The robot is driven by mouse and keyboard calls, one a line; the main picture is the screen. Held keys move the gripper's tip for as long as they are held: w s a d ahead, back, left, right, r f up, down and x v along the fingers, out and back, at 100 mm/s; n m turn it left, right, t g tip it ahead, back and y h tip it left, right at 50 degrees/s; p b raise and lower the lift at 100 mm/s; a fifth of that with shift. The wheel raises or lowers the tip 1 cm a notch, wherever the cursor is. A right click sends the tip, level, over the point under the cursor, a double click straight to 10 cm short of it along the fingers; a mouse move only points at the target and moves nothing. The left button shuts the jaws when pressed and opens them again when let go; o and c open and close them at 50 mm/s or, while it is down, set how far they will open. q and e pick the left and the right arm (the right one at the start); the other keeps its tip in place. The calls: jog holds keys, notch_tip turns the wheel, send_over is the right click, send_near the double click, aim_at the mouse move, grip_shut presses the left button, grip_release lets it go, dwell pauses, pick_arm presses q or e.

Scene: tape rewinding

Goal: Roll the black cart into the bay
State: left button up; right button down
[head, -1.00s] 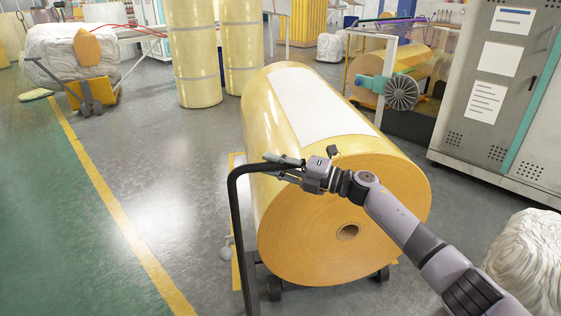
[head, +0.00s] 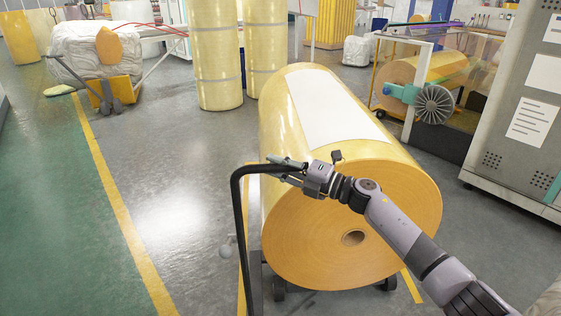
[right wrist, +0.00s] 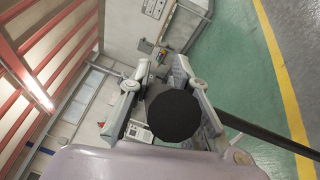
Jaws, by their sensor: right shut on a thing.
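The black cart's tall bent handle (head: 238,215) stands at the near left of a big yellow roll (head: 352,225), which lies on the cart with its orange end facing me. Part of the cart's base and dark wheels (head: 279,291) show beneath the roll. My right gripper (head: 288,164) is shut on the top bar of the handle. In the right wrist view the round black bar end (right wrist: 174,115) sits between the fingers. Yellow floor marks (head: 412,286) show beside the cart; whether they bound the bay I cannot tell. My left gripper is not in view.
Upright yellow rolls (head: 215,60) stand behind the cart. A pallet truck (head: 113,93) with a white wrapped bale is at the far left. A grey cabinet (head: 522,120) and a machine with a fan wheel (head: 434,104) stand at right. The grey floor left of the cart is clear.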

jog(key=shift+w+d+r+t, duration=0.25)
jog(key=shift+w+r+t, duration=0.05)
jog(key=shift+w+r, duration=0.25)
jog(key=c, duration=1.4)
grip_release()
jog(key=shift+c, duration=0.2)
jog(key=v, duration=0.4)
jog(key=f+v, duration=0.1)
jog(key=shift+w+d+f, duration=0.1)
jog(key=shift+d, duration=0.35)
jog(key=s+v, duration=0.1)
jog(key=v, duration=0.5)
jog(key=shift+r, duration=0.2)
jog(key=shift+s+a, duration=0.1)
jog(key=shift+a, duration=0.05)
